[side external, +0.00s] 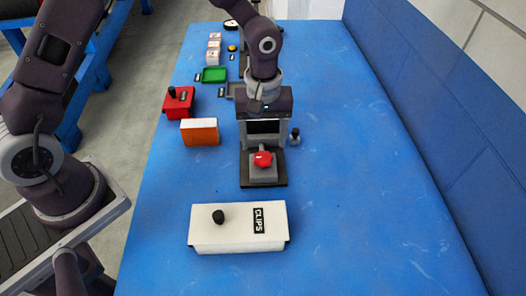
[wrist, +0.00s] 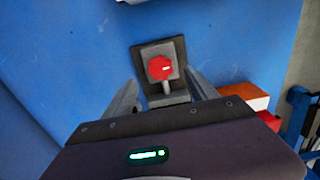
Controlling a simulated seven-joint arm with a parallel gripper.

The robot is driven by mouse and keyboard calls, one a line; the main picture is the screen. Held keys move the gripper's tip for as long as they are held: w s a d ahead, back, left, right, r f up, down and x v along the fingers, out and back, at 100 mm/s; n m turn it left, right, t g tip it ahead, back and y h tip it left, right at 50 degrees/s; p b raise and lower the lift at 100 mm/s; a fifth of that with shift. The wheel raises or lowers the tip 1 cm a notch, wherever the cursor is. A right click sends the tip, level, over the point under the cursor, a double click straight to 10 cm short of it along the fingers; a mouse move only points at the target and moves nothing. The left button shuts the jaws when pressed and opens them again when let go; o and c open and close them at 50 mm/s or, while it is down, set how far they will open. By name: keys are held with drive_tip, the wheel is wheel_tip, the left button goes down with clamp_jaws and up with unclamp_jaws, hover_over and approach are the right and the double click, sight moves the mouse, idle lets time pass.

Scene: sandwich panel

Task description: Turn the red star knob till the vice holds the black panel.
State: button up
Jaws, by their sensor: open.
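The red star knob (side external: 263,158) sits on the grey block of the vice (side external: 263,174), which stands on a dark base plate. In the wrist view the knob (wrist: 160,68) faces the camera, with a grey stem below it. My gripper (side external: 264,146) is above and just behind the knob, fingers pointing down. In the wrist view its spread fingers (wrist: 161,78) lie to either side of the knob's stem, and nothing is seen held. A dark patch shows between the fingers in the side view. I cannot tell whether it is the black panel.
A white box labelled CLIPS (side external: 236,238) lies in front of the vice. An orange and white block (side external: 200,132) and a red box (side external: 178,106) stand left. A small black-topped item (side external: 294,137) is close on the right.

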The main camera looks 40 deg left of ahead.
sight(263, 157)
wheel_tip(263, 157, down, 5)
drive_tip(key=shift+f, duration=0.15)
drive_tip(key=shift+c, duration=0.2)
drive_tip(key=c, duration=1.3)
